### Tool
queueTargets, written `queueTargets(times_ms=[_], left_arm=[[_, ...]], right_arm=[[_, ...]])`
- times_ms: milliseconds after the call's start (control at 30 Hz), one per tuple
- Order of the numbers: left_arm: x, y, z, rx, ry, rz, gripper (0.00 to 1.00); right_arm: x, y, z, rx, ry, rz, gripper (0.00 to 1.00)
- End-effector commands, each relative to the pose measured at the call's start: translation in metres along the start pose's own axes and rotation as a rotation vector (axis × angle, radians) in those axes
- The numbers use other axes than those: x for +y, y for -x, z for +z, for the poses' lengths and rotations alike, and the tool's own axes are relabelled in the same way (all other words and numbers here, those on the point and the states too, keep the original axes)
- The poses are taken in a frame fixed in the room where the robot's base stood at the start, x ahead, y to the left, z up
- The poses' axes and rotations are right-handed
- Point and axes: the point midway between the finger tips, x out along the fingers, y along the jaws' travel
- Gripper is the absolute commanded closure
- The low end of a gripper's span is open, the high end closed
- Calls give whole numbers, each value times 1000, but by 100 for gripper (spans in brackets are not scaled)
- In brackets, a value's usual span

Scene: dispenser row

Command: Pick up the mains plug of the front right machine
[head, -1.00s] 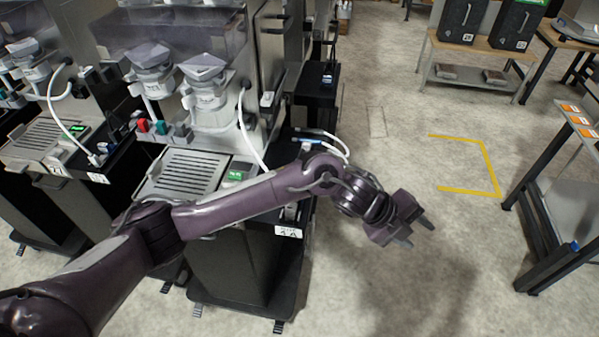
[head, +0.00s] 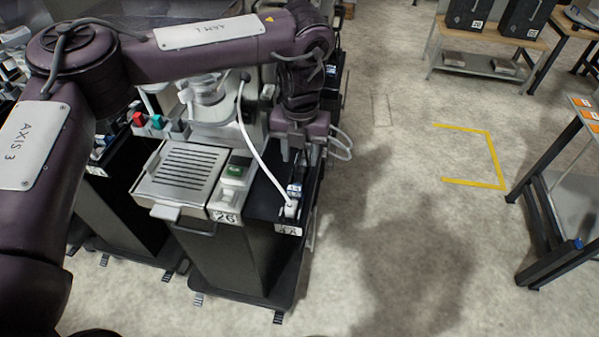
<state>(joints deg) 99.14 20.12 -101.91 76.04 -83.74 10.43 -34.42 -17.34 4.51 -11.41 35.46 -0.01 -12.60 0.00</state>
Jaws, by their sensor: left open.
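The front right machine (head: 183,165) has a drip tray and a label reading 26. Its white cable (head: 252,140) curves down from the machine's upper side to a white mains plug (head: 291,208) on the dark shelf at the machine's right. A small blue and white part shows just behind the plug. My left gripper (head: 299,157) points down, open and empty, above the far part of that shelf. It is behind and above the plug, apart from it in the picture. The exact height gap is hard to tell. My right gripper is not in view.
Further white cables (head: 341,145) loop out just right of my left gripper. My left arm covers the machines' upper parts. The floor between is clear, with yellow tape (head: 490,150).

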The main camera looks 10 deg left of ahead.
Motion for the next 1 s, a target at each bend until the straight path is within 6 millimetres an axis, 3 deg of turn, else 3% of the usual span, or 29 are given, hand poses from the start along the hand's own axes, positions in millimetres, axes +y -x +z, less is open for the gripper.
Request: queueTargets(times_ms=[333,667,1000], left_arm=[[2,-44,-2,2,1,-1,56],[1,-52,-1,-2,0,-1,56],[1,-52,-1,-1,0,-2,100]], right_arm=[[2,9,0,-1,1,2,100],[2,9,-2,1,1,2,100],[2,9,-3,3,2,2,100]])
